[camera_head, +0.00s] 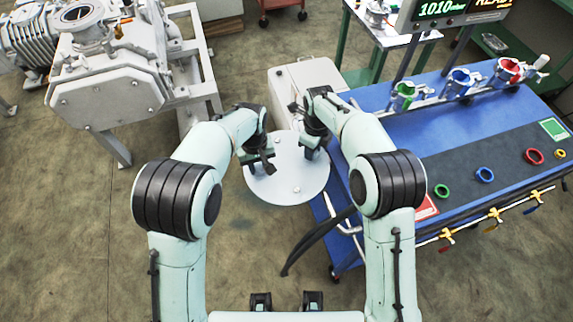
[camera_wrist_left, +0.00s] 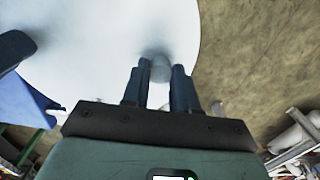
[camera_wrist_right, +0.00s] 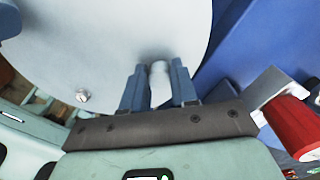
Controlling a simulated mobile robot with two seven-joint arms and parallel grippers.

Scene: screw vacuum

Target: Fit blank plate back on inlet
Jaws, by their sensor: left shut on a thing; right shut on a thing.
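The blank plate (camera_head: 290,187) is a round, pale disc with small studs on its face. It is in front of my arms' wrists in the head view and fills much of the left wrist view (camera_wrist_left: 100,45) and right wrist view (camera_wrist_right: 110,45). My left gripper (camera_head: 262,166) is shut on a pale knob (camera_wrist_left: 160,68) on the plate. My right gripper (camera_head: 311,150) is shut on another pale knob (camera_wrist_right: 159,70) on it. An open round flange (camera_head: 77,13) tops the grey pump at upper left; I cannot tell if it is the inlet.
A pale box-shaped unit (camera_head: 297,74) stands behind the plate. The blue cart (camera_head: 456,185) at right carries several clamps and coloured rings, close to my right arm. The grey pump (camera_head: 108,85) on its frame stands at left. Open floor (camera_head: 80,220) lies at lower left.

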